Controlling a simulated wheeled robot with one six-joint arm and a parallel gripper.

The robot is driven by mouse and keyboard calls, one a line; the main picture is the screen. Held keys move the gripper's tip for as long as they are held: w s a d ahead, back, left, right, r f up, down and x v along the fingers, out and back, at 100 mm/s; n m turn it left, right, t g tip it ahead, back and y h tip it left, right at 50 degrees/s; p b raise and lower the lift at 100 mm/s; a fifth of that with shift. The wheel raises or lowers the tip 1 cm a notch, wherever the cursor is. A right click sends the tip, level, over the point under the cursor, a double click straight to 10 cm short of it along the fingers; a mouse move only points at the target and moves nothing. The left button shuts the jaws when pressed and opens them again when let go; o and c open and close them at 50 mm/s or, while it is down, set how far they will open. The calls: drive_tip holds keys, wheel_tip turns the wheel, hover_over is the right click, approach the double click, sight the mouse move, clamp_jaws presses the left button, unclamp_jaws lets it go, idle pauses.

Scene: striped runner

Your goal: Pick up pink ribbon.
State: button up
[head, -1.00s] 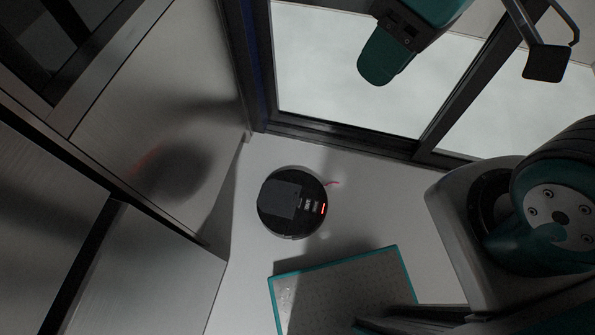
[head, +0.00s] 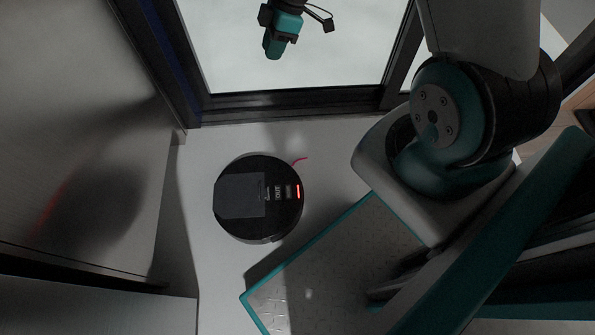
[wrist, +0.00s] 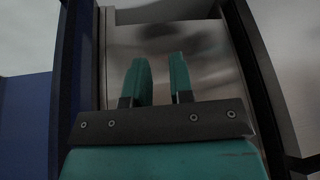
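The pink ribbon (head: 300,160) is a thin, short strand on the pale floor in the head view. It lies at the upper right edge of a round black floor device (head: 289,222), and its lower end seems to touch or run under the device's rim; I cannot tell which. My gripper (head: 272,53) is at the top of the head view, well away from the ribbon, in front of the glass. In the wrist view my gripper (wrist: 160,60) has two teal fingers apart with nothing between them. The ribbon does not show in the wrist view.
A dark-framed glass pane (head: 330,50) stands behind the floor device. Metallic panels (head: 90,130) close off the left. My teal-edged base is at the lower right. Pale floor is bare between device, frame and base. The wrist view faces a metallic panel (wrist: 200,45).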

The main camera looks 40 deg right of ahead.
drive_tip(key=d+f+n+b, duration=0.1)
drive_tip(key=d+f+b, duration=0.2)
drive_tip(key=f, duration=0.7)
drive_tip(key=d+f+b, duration=0.3)
drive_tip(key=d+f, duration=0.1)
drive_tip(key=f, duration=0.5)
drive_tip(key=n+b, duration=0.3)
drive_tip(key=b, duration=0.5)
approach(298, 160)
drive_tip(key=shift+t, duration=0.4)
drive_tip(key=b+x, duration=0.1)
drive_tip(key=b, duration=0.1)
drive_tip(key=b+x, duration=0.3)
drive_tip(key=b, duration=0.1)
drive_tip(key=shift+s+d+f+b, duration=0.25)
drive_tip(key=shift+d+f+b, duration=0.1)
drive_tip(key=b+x, duration=0.2)
drive_tip(key=x, duration=0.1)
drive_tip(key=b+x, duration=0.3)
drive_tip(key=shift+a, duration=0.25)
drive_tip(key=shift+r, duration=0.15)
drive_tip(key=shift+c, duration=0.5)
clamp_jaws()
